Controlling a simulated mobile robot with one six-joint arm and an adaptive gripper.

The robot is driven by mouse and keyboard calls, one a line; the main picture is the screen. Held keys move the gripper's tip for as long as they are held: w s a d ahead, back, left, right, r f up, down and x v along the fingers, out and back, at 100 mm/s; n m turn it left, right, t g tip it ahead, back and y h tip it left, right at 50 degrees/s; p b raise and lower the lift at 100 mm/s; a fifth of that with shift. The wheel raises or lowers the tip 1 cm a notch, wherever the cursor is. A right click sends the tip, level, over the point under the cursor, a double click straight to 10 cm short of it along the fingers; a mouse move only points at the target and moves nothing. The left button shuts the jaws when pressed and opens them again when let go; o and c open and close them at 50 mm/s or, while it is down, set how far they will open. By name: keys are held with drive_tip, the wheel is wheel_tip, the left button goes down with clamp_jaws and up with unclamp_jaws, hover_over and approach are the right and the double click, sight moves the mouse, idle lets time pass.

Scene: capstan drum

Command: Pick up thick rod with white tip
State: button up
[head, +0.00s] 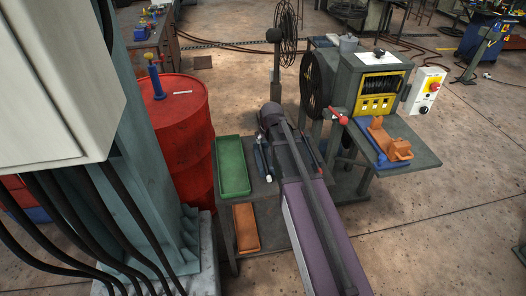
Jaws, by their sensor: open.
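A dark rod (260,162) lies on the grey table beside the green tray, left of my arm. Another slim dark rod (269,154) lies close beside it. At this size I cannot tell which one is thick or has a white tip. My dark arm reaches away from me over the table, its far joint near the table's back edge. My gripper is not visible; the arm seems to hide it, along with part of the table top.
A green tray (233,166) sits on the table's left, with an orange tray (246,228) below. A red barrel (178,125) stands left. A grey machine (378,95) with a side shelf (408,136) holding an orange part (389,140) stands right. Open floor (455,215) lies front right.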

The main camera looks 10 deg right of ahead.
drive_tip(key=shift+f, duration=0.1)
idle(0.3)
drive_tip(key=b, duration=0.8)
hover_over(263, 154)
drive_tip(key=s, duration=0.2)
drive_tip(key=f, duration=0.7)
drive_tip(key=shift+s+d+f, duration=0.15)
drive_tip(key=shift+s+f, duration=0.05)
drive_tip(key=shift+f, duration=0.05)
drive_tip(key=shift+w+f, duration=0.1)
drive_tip(key=shift+f, duration=0.05)
drive_tip(key=shift+w+a+b+x, duration=0.1)
drive_tip(key=shift+b+x, duration=1.1)
drive_tip(key=shift+x, duration=0.1)
drive_tip(key=shift+w+a+b+x, duration=0.1)
drive_tip(key=shift+b+x, duration=1.05)
drive_tip(key=shift+x, duration=0.2)
clamp_jaws()
